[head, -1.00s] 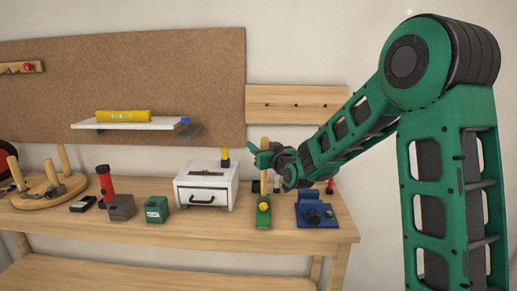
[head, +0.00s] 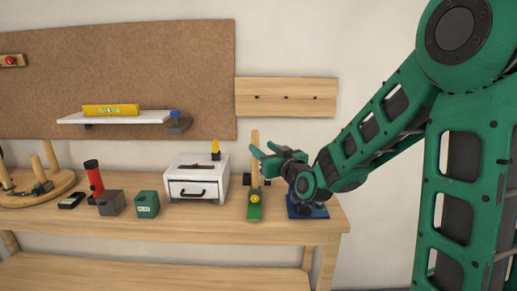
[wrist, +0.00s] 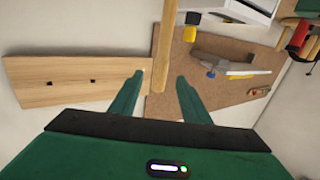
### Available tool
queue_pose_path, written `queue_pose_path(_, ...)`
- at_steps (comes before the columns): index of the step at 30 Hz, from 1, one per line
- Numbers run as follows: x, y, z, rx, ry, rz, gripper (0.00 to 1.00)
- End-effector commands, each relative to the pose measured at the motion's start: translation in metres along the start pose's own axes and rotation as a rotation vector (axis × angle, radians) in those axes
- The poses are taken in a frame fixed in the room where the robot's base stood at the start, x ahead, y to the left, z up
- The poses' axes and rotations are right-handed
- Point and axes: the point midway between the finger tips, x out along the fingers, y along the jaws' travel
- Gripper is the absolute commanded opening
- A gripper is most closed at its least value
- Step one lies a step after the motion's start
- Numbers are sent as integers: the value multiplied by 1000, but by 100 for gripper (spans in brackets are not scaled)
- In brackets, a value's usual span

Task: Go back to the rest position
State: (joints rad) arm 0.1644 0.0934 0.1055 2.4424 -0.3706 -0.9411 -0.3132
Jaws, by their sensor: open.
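My gripper (head: 264,152) is open and empty in the head view, above the right part of the workbench (head: 230,226). A blue vise-like object (head: 307,209) is partly hidden behind my arm.
A white drawer box (head: 197,190) stands left of the stand. Further left are a green box (head: 147,204), a grey block (head: 111,203) and a red flashlight (head: 93,178). A shelf (head: 117,118) and a peg board (head: 286,97) are on the wall.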

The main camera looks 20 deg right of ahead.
Motion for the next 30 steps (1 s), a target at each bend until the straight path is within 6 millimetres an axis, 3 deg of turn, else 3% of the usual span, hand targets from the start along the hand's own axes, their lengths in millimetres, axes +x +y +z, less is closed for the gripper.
queue_pose_path(14, -1, 0, 0, -1, -2, 0, 43)
queue_pose_path(19, -11, 9, 11, -17, -86, 7, 43)
queue_pose_path(23, -34, 30, 35, -33, -250, 35, 43)
queue_pose_path(30, -112, 81, 83, -2, -602, 146, 43)
